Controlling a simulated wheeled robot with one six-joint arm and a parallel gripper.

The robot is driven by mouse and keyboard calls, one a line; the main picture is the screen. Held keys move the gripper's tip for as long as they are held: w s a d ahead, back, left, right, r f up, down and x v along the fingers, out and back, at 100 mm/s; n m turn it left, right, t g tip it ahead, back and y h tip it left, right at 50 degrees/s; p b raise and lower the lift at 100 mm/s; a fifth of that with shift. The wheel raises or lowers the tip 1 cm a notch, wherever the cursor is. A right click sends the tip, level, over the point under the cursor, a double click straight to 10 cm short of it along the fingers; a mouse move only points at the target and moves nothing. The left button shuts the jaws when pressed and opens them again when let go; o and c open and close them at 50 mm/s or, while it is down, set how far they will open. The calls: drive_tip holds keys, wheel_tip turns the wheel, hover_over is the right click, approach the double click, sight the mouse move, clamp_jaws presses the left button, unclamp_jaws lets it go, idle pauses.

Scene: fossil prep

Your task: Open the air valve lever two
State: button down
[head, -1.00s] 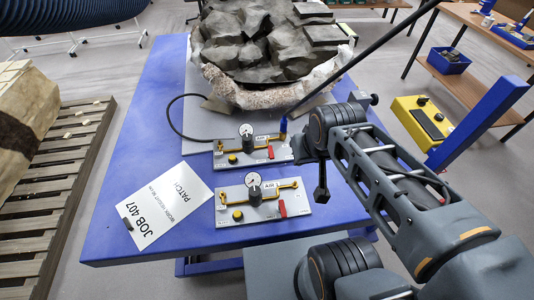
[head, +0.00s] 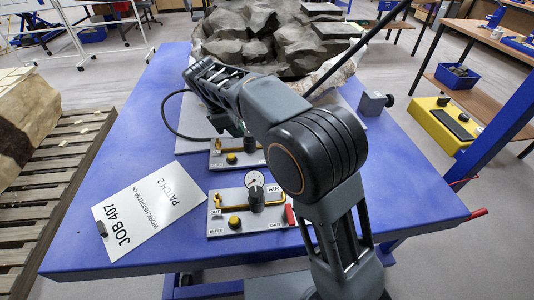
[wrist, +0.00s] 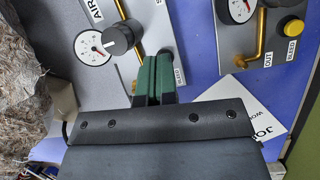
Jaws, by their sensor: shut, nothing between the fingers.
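Two grey valve panels lie on the blue table, each with brass pipe and a gauge. Which lever is two is not readable.
A large fossil block (head: 262,38) stands behind the panels. A white JOB 407 sheet (head: 150,208) lies left on the blue table (head: 110,170). A black hose (head: 165,108) curves to the far panel. A red handle (head: 478,213) sticks out at the table's right edge.

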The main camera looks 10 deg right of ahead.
drive_tip(key=shift+s+d+r+n, duration=0.35)
drive_tip(key=shift+r+n, duration=0.2)
drive_tip(key=shift+n, duration=0.35)
drive_tip(key=b+x, duration=0.1)
drive_tip(key=x, duration=0.9)
drive_tip(key=shift+s+d+f, duration=0.1)
drive_tip(key=shift+s+d, duration=0.05)
drive_tip(key=shift+d, duration=2.05)
